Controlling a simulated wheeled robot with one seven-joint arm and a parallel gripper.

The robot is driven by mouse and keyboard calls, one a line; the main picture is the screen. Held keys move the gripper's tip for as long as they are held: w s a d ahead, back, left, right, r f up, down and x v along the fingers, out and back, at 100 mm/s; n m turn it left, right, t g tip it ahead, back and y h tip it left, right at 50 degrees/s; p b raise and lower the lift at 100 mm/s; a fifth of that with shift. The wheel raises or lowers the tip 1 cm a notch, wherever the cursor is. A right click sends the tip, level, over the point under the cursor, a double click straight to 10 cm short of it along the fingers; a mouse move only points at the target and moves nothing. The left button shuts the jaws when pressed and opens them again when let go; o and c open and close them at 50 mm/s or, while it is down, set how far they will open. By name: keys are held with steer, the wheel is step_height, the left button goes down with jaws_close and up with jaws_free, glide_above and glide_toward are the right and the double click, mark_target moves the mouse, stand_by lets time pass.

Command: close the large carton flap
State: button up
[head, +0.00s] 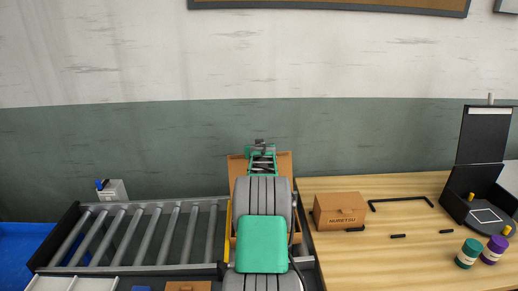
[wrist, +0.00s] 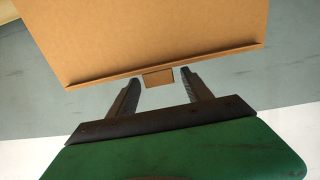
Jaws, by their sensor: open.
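The large carton flap (wrist: 165,35) is a brown cardboard panel filling the top of the wrist view, with a small tab (wrist: 158,78) at its edge. In the head view the flap (head: 284,163) stands up behind my arm, which hides most of the carton. My gripper (wrist: 157,80) is open, its two dark fingers apart with the tab between their tips in the picture. I cannot tell whether the fingers touch the flap. In the head view my gripper (head: 260,150) is at the flap's upper edge.
A roller conveyor (head: 145,232) lies to the left.

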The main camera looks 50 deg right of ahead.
steer(key=shift+c, duration=0.4)
jaws_close()
stand_by(0.9)
